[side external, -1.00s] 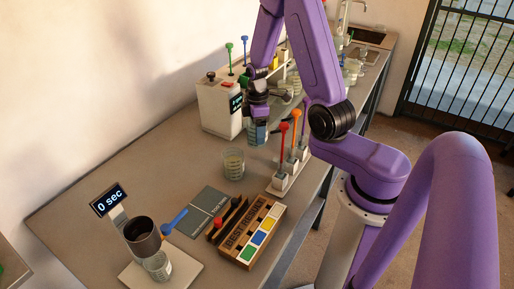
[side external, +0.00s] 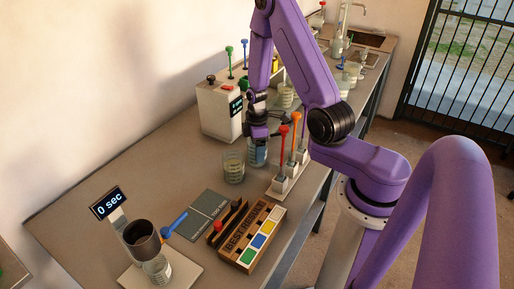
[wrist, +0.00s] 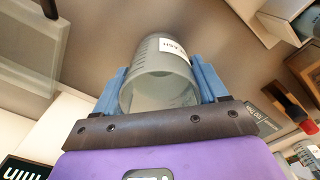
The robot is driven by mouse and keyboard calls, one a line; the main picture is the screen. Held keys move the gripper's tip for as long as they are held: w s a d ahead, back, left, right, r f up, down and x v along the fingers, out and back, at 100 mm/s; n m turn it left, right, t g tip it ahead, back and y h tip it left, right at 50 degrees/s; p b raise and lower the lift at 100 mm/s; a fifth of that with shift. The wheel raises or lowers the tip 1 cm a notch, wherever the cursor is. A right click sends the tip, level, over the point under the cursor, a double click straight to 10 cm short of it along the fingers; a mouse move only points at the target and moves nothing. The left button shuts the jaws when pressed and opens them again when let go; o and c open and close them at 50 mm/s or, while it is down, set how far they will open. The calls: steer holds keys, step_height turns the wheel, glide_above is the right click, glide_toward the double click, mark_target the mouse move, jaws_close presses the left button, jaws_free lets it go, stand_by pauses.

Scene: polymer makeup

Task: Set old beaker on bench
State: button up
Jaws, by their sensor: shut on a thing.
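My gripper (side external: 259,141) points down over the middle of the bench (side external: 165,160).
A white machine (side external: 220,110) stands behind left. A white rack (side external: 285,185) with red- and orange-topped tools stands close at right. Bench at left is clear.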

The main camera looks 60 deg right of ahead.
steer(key=shift+f, duration=0.1)
steer(key=o, duration=1.3)
step_height(320, 180, up, 12)
steer(key=a+r+n, duration=0.1)
steer(key=a+r, duration=0.2)
steer(key=a, duration=0.5)
steer(key=s+a+r+n, duration=0.1)
steer(key=s+a+r, duration=0.1)
steer(key=s, duration=0.5)
steer(key=s+a+r, duration=0.2)
steer(key=s+a, duration=0.3)
steer(key=s, duration=0.2)
steer(key=s+a+r+n, duration=0.1)
steer(key=s+a+r, duration=0.1)
steer(key=s, duration=0.5)
steer(key=shift+s+a+n, duration=0.3)
steer(key=shift+s+a, duration=0.05)
steer(key=shift+a, duration=0.3)
